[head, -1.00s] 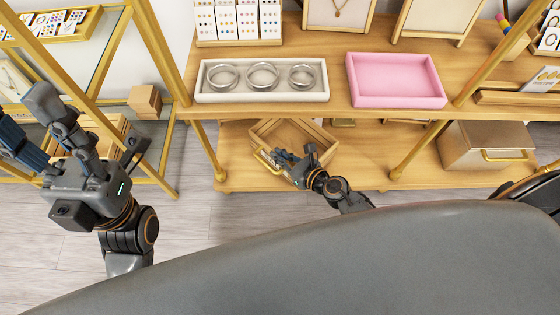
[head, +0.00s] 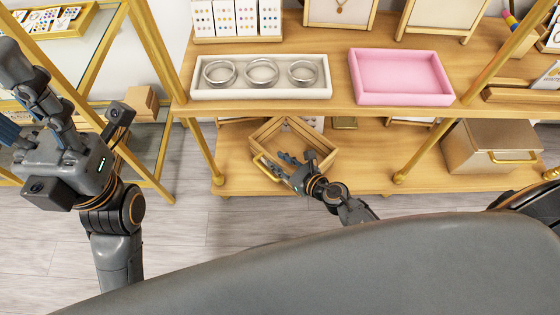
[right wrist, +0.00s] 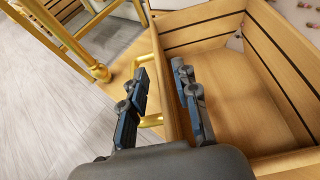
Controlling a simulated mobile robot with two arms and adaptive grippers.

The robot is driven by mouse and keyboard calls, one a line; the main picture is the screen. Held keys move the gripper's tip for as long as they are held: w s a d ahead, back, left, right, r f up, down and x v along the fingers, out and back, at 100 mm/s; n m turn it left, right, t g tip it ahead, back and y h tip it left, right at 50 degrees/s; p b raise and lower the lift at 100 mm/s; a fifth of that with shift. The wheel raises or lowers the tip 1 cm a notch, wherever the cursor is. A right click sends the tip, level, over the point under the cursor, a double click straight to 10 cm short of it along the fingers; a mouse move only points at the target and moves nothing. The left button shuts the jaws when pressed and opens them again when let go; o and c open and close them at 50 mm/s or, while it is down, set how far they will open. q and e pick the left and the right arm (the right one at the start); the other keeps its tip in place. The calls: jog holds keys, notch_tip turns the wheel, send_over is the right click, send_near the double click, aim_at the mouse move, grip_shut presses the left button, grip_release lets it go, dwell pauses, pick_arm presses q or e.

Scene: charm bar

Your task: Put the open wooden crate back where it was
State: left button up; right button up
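The open wooden crate (head: 327,160) sits on the lower wooden shelf in the head view, turned at an angle, with a gold handle (head: 267,168) on its near-left side. The crate's plank walls (right wrist: 205,22) and bare floor also show in the right wrist view. My right gripper (head: 284,160) is at the handle side. In the right wrist view its fingers (right wrist: 160,68) straddle the crate's wall, one outside and one inside, with a gap visible on the outer side. My left gripper (head: 12,100) is raised at the far left, away from the crate, with its fingers apart.
A lidded box (head: 490,147) stands at the right of the lower shelf (head: 232,172). A white tray with bangles (head: 262,92) and a pink tray (head: 400,98) lie on the upper shelf above. Gold posts (head: 204,150) flank the lower shelf opening. Bare floor lies in front.

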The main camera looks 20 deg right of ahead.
jog(key=shift+r, duration=0.1)
jog(key=shift+s+d+r, duration=0.1)
jog(key=shift+s+r, duration=0.05)
jog(key=p+v, duration=0.1)
jog(key=v, duration=1)
jog(key=shift+s+d, duration=0.15)
jog(key=shift+s, duration=0.15)
